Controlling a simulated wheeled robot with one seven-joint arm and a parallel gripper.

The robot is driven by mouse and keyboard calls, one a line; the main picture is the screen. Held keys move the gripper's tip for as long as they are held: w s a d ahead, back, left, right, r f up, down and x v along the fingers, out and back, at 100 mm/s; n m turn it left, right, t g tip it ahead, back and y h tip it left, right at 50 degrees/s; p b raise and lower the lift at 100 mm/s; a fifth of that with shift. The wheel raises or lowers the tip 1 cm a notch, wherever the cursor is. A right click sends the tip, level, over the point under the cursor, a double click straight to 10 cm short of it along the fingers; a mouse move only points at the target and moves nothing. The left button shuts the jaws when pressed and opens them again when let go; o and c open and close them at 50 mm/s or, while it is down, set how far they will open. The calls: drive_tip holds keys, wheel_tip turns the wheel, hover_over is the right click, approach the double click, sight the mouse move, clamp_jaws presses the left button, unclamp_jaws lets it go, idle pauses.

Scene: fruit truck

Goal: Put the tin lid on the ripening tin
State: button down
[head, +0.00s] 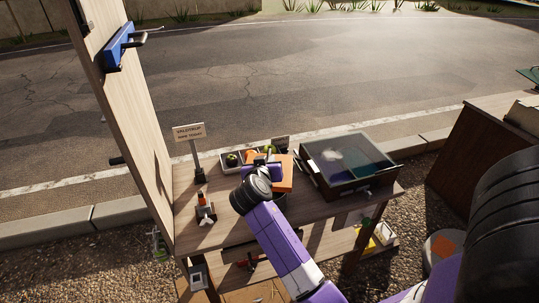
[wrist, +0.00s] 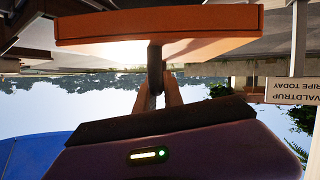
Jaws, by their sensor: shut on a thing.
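My gripper (wrist: 160,90) is shut on the dark upright handle of the orange tin lid (wrist: 210,24) in the wrist view. The fingers pinch the handle and the lid's flat panel spans the top of that picture. In the head view my gripper (head: 263,169) is over the back middle of the wooden counter, with an orange shape (head: 285,181) beside it that looks like the lid. My wrist hides part of it. I cannot make out the ripening tin; it may be hidden behind or below the lid and my arm.
A glass-topped case (head: 348,160) stands close on the right of the counter. A tray with fruit (head: 229,168) lies behind my gripper. The counter's front left is mostly clear.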

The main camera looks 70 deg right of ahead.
drive_tip(key=shift+f+b, duration=1.65)
drive_tip(key=shift+f, duration=0.7)
drive_tip(key=shift+f+b, duration=1.4)
drive_tip(key=shift+b, duration=0.2)
drive_tip(key=shift+r, duration=0.1)
drive_tip(key=c, duration=1.4)
unclamp_jaws()
drive_tip(key=shift+o, duration=0.3)
drive_tip(key=o, duration=0.8)
drive_tip(key=shift+c, duration=0.2)
